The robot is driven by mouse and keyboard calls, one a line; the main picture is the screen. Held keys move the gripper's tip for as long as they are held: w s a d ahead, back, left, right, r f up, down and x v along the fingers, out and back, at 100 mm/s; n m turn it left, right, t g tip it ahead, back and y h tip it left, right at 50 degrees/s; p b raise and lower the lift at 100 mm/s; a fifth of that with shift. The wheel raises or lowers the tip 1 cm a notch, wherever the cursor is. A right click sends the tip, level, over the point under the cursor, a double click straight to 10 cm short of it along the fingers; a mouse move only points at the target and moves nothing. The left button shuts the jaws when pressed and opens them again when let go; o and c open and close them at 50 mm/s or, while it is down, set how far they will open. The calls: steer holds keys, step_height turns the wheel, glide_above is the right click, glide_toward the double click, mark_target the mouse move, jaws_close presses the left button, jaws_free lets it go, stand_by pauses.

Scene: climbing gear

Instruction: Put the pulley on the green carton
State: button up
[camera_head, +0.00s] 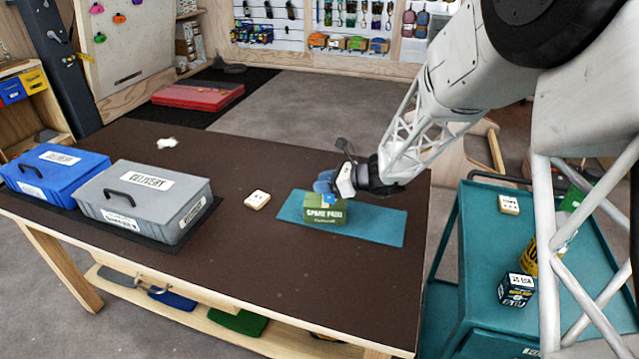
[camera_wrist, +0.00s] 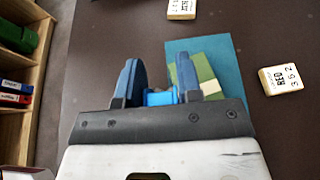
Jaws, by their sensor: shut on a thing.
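The green carton (camera_head: 325,214), marked "SPARE PADS", stands on a teal mat on the brown table. My gripper (camera_head: 325,184) is at the carton's top. In the wrist view, its two blue fingers (camera_wrist: 160,92) are shut on the pulley (camera_wrist: 160,98), a bright blue piece mostly hidden between them. A bit of bright blue, the pulley (camera_head: 328,199), shows below the fingers in the head view, against the carton's top. The carton (camera_wrist: 206,72) is partly behind the right finger in the wrist view. I cannot tell whether the pulley touches it.
The teal mat (camera_head: 385,227) has bare room right of the carton. A small pale labelled block (camera_head: 257,199) lies left of the mat. A grey delivery box (camera_head: 145,196) and a blue box (camera_head: 50,170) stand at the left. A teal cart (camera_head: 480,240) stands right of the table.

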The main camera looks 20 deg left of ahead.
steer(key=shift+w+a+f, duration=0.1)
steer(key=shift+w+a, duration=0.4)
steer(key=shift+w, duration=0.3)
steer(key=shift+w+a+f, duration=0.1)
steer(key=shift+w+a, duration=0.35)
steer(key=shift+w, duration=0.35)
steer(key=shift+w+a+f, duration=0.1)
steer(key=shift+w+a, duration=0.4)
steer(key=shift+w, duration=0.3)
steer(key=shift+f, duration=0.1)
steer(key=shift+f, duration=1.65)
steer(key=shift+f, duration=0.15)
steer(key=o, duration=0.9)
steer(key=shift+o, duration=0.2)
steer(key=shift+d+r, duration=0.35)
steer(key=shift+d, duration=0.1)
steer(key=v, duration=1.1)
